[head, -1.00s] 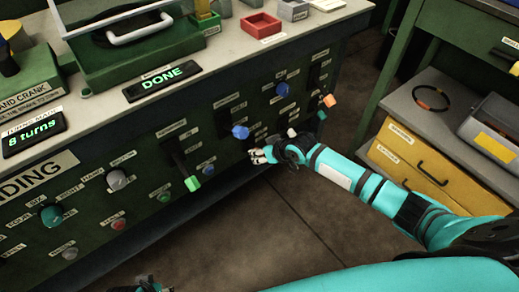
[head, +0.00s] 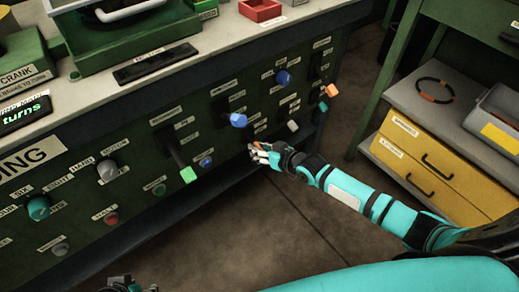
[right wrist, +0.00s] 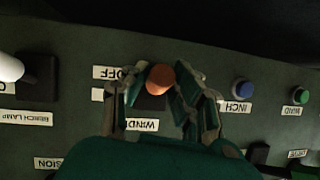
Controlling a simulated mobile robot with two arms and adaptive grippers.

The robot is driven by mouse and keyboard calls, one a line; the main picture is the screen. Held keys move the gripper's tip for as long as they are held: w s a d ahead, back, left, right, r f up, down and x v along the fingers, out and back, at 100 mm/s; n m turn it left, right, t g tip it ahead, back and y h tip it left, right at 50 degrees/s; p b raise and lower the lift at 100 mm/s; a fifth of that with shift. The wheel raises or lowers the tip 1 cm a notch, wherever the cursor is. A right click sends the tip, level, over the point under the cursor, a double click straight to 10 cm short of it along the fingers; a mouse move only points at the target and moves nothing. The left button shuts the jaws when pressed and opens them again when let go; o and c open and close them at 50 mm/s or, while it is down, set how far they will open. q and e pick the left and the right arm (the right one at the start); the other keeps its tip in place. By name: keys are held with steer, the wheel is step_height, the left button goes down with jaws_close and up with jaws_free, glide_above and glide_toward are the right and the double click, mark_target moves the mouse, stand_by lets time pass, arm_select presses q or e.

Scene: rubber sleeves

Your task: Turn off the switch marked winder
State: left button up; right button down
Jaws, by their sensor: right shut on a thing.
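The winder switch has a rounded orange tip (right wrist: 160,78) and a dark base; in the right wrist view it stands between my right gripper's fingers. A partly covered label beginning "WIND" (right wrist: 140,125) and an "OFF" label (right wrist: 118,73) appear upside down beside it. My right gripper (right wrist: 158,92) is shut on the switch's tip. In the head view the right gripper (head: 259,152) is at the lower part of the green panel, covering most of the switch. A dark bit of my left gripper (head: 128,286) shows at the bottom edge; its fingers are unclear.
Near the right gripper are a blue-tipped lever (head: 238,120), a white-tipped switch (head: 292,125) and a small blue button (head: 206,162). A green-tipped lever (head: 188,175) sticks out further left. A shelf with yellow drawers (head: 425,165) stands at the right. The floor between is clear.

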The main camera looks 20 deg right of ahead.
steer(key=c, duration=1.1)
jaws_free()
steer(key=v, duration=1.2)
steer(key=shift+d, duration=0.1)
steer(key=shift+f, duration=0.1)
